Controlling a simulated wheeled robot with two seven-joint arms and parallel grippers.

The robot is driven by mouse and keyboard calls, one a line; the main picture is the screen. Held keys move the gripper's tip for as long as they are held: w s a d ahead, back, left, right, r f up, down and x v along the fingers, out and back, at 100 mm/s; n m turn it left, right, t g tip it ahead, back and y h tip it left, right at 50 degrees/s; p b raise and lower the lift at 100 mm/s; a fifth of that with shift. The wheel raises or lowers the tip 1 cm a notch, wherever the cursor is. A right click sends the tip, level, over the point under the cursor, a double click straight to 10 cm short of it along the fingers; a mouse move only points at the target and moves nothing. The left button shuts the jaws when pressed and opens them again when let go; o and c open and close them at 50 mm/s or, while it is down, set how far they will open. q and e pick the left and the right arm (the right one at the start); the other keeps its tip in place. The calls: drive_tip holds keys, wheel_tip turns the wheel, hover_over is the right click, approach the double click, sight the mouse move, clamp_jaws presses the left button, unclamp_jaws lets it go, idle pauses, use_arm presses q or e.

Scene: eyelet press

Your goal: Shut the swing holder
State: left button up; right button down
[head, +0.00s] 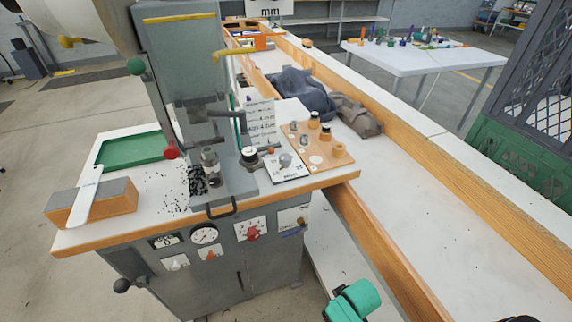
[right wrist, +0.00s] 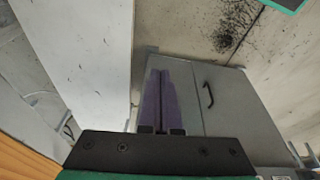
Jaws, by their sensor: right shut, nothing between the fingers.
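The press (head: 185,75) stands on its bench at the left of the head view. A metal post (head: 210,163) stands upright under the press head. What looks like the swing holder (head: 250,157), a small dark round piece with a short arm, sits to the right of the post and apart from it. My right gripper (right wrist: 161,76) shows in the right wrist view with its two purple fingers together and nothing between them. It is away from the holder, which is not visible in that view. My left gripper is in neither view.
A red knob (head: 171,152) and a green knob (head: 136,66) stick out from the press. A wooden board (head: 318,160) with small parts lies right of the holder. A green tray (head: 132,150) is at the left. The long white counter (head: 440,200) is mostly clear.

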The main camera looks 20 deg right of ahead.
drive_tip(key=w+a+r+m+t+y+p, duration=0.25)
drive_tip(key=w+r, duration=0.25)
drive_tip(key=r, duration=0.5)
drive_tip(key=w+a+r+m+t+y+p, duration=0.1)
drive_tip(key=w+a+r+t+y+p, duration=0.15)
drive_tip(key=w+r, duration=0.55)
drive_tip(key=w+a+r+m+t+y+p, duration=0.1)
drive_tip(key=w+r+m+t+y, duration=0.2)
drive_tip(key=r, duration=0.9)
drive_tip(key=s+d+r+m+g+y, duration=0.25)
drive_tip(key=d+r+y, duration=0.65)
drive_tip(key=r, duration=0.5)
use_arm(q)
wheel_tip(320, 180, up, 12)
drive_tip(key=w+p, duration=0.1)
drive_tip(key=p, duration=0.2)
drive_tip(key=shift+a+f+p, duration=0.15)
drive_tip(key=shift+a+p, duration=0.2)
use_arm(e)
drive_tip(key=w+a+r, duration=0.1)
drive_tip(key=a, duration=0.5)
drive_tip(key=w+a+r, duration=0.1)
drive_tip(key=a, duration=0.5)
drive_tip(key=shift+w+a+r+t, duration=0.15)
drive_tip(key=shift+w+r+t, duration=0.1)
drive_tip(key=shift+w+t, duration=0.2)
